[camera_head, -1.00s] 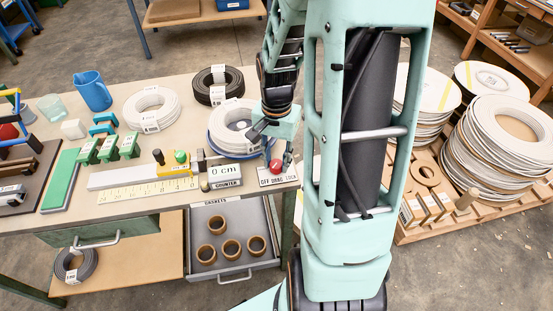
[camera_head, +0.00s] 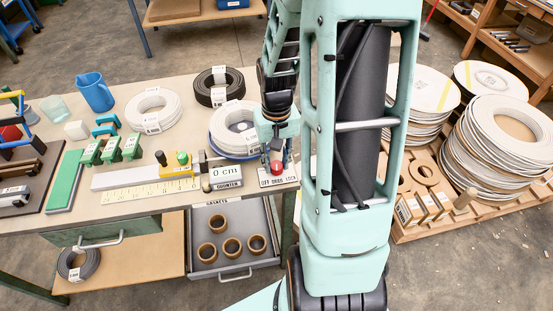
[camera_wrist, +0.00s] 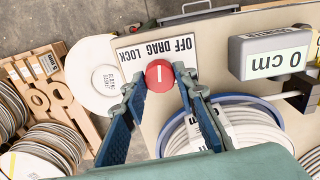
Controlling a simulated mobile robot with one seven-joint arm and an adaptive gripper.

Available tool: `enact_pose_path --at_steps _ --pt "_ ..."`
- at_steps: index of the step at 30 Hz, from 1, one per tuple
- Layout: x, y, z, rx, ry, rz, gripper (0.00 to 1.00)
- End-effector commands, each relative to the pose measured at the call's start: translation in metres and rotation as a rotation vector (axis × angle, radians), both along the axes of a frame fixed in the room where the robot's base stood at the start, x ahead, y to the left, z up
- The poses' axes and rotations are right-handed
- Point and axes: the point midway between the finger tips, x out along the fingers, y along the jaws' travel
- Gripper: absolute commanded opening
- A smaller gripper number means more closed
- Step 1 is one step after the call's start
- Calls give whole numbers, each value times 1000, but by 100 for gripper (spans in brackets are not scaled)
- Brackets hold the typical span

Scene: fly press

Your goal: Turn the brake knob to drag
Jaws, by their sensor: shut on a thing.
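The red brake knob (camera_head: 277,167) sits at the front right corner of the bench, above a white OFF DRAG LOCK plate (camera_head: 271,182). In the wrist view the knob (camera_wrist: 159,76) carries a white line that runs roughly up and down the picture, in line with the word DRAG on the plate (camera_wrist: 156,48). My gripper (camera_wrist: 161,84) has one finger on each side of the knob and is shut on it. In the head view my gripper (camera_head: 278,164) comes down on the knob from behind and partly hides it.
The counter (camera_head: 225,174) reading 0 cm stands just left of the knob. A white coil on a blue reel (camera_head: 233,140) lies close behind. The open gaskets drawer (camera_head: 230,262) juts out below. Stacked white rings (camera_head: 510,140) stand on a pallet at right.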

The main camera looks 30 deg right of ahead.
Motion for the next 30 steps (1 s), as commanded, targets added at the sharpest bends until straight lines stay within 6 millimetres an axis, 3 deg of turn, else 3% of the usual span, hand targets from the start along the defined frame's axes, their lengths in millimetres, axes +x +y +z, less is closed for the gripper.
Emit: enact_pose_path --at_steps 10,26,27,30 --pt "1 0 1 -2 -4 141 2" --pt "2 0 1 -2 -5 163 2" --pt "2 0 1 -2 -5 163 31" --pt "1 0 1 -1 -4 162 42"
